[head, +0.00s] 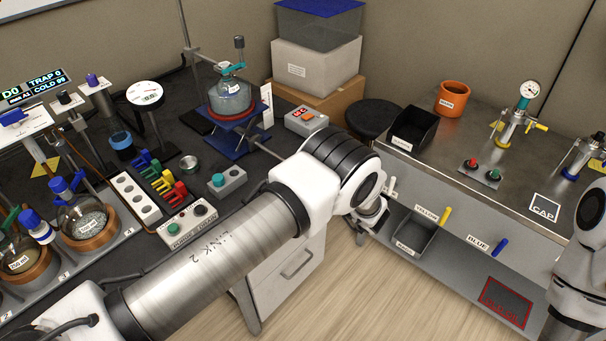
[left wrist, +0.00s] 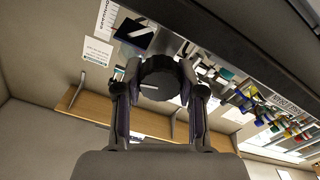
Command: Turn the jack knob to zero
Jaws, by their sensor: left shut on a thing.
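The blue jack (head: 250,137) stands on the dark bench in the head view with a round flask (head: 231,96) on it. Its metal shaft (head: 264,149) runs toward my left arm, which hides the shaft's far end. In the left wrist view, a round black knob (left wrist: 160,86) with a ribbed rim and a short white line on its face sits between my fingers. My left gripper (left wrist: 160,70) is shut on the knob, one finger on each side. My left gripper is hidden in the head view. Only a part of my right arm shows at the right edge; its gripper is out of view.
A grey box with a red display (head: 305,121) stands beside the jack. A small box with a green button (head: 227,183) is in front. A white drawer cabinet (head: 287,276) is below the bench. A steel table (head: 455,170) stands to the right, with open floor between.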

